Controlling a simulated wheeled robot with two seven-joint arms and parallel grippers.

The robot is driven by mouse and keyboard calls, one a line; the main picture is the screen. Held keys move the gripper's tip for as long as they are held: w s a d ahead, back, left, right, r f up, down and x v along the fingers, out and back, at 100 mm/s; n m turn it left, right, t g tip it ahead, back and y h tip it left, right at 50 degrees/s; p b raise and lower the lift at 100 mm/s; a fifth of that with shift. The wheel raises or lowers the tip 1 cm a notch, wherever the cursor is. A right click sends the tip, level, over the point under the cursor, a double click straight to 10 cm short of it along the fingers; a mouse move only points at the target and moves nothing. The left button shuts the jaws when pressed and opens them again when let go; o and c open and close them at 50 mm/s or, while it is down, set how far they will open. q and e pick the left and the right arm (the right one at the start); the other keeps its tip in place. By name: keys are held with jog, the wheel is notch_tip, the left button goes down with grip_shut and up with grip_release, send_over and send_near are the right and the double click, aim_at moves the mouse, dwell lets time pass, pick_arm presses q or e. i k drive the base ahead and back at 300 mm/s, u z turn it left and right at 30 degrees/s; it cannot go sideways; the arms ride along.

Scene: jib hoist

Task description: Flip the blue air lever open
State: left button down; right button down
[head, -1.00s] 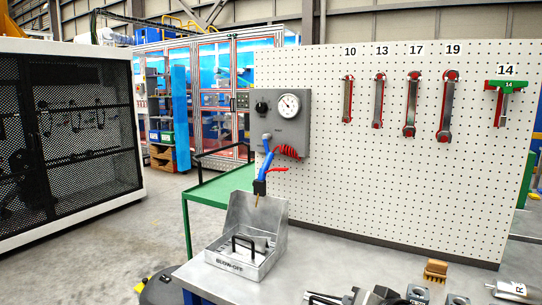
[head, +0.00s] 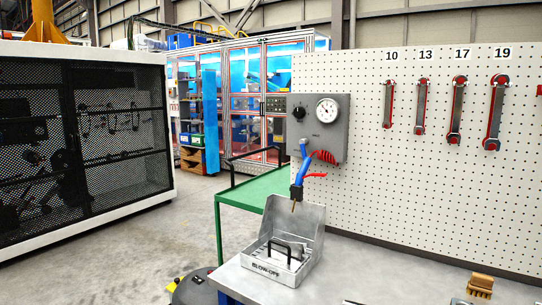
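A grey air panel (head: 333,145) with a black knob (head: 298,113) and a round white gauge (head: 327,110) is fixed at the left end of the pegboard. A blue, handle-like part (head: 304,167) hangs at the panel's lower left, sloping down to a black block and a thin brass-coloured nozzle (head: 294,206). I cannot tell whether this blue part is the air lever or the body of a blow gun. Neither of my grippers shows clearly in the head view.
A metal tray marked BLOW-OFF (head: 268,268), with a black handle, stands below the nozzle on the grey bench (head: 240,283). A green table (head: 262,190) is behind it. Wrenches (head: 457,110) hang on the pegboard (head: 410,190). A brown block (head: 480,286) sits at the lower right.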

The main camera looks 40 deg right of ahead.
aim_at(303, 141)
jog(key=i, duration=0.8)
jog(key=z, duration=2.5)
